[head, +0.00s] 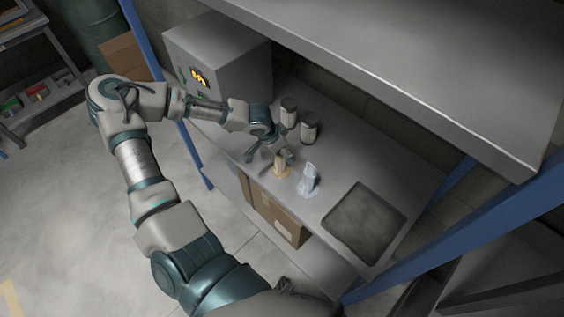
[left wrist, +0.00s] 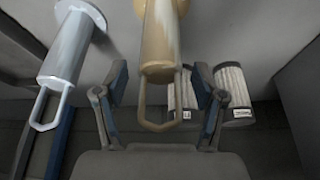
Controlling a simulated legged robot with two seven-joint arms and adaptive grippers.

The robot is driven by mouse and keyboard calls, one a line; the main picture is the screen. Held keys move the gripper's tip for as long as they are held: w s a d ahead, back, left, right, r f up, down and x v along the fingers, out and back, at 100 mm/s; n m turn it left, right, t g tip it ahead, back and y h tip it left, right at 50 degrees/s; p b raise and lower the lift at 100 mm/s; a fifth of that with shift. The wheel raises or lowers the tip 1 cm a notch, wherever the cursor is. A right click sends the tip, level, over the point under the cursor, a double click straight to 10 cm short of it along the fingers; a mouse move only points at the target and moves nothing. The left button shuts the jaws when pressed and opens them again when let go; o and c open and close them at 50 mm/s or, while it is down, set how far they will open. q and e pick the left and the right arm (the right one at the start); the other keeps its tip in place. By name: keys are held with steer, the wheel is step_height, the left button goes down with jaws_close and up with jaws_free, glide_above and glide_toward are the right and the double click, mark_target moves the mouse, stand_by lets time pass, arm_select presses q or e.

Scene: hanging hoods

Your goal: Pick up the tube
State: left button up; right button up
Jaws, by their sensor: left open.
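A tan tube (head: 281,168) with a loop handle stands on the grey bench. A pale blue tube (head: 308,181) of similar shape stands beside it, to the right and nearer the front edge. My left gripper (head: 268,153) is open next to the tan tube. In the left wrist view the tan tube (left wrist: 160,38) lies ahead, its loop between the open fingers of my left gripper (left wrist: 160,88) with gaps on both sides. The pale blue tube (left wrist: 70,50) is outside the fingers, on the left. My right gripper is not in view.
Two canisters (head: 289,112) (head: 310,128) stand behind the tubes. A grey box (head: 220,58) sits at the bench's far left. A dark recessed square (head: 364,224) lies to the right. A wide grey hood (head: 420,65) overhangs the bench, and blue posts (head: 470,220) flank it.

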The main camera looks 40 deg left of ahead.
arm_select(q)
steer(key=shift+a, duration=0.3)
steer(key=shift+a+f, duration=0.1)
steer(key=shift+a, duration=0.1)
steer(key=shift+c, duration=0.7)
steer(key=shift+a, duration=0.1)
steer(key=c, duration=0.4)
steer(key=shift+d, duration=0.4)
jaws_close()
steer(key=shift+d+r, duration=0.25)
steer(key=shift+d, duration=0.25)
steer(key=shift+a+r, duration=0.3)
steer(key=shift+a, duration=0.05)
steer(key=r, duration=0.2)
steer(key=s+a+r, duration=0.1)
steer(key=shift+p, duration=0.4)
steer(key=s+a+r+p, duration=0.1)
steer(key=s+a+p, duration=0.1)
steer(key=s+p, duration=0.6)
steer(key=s, duration=0.6)
steer(key=shift+s, duration=0.4)
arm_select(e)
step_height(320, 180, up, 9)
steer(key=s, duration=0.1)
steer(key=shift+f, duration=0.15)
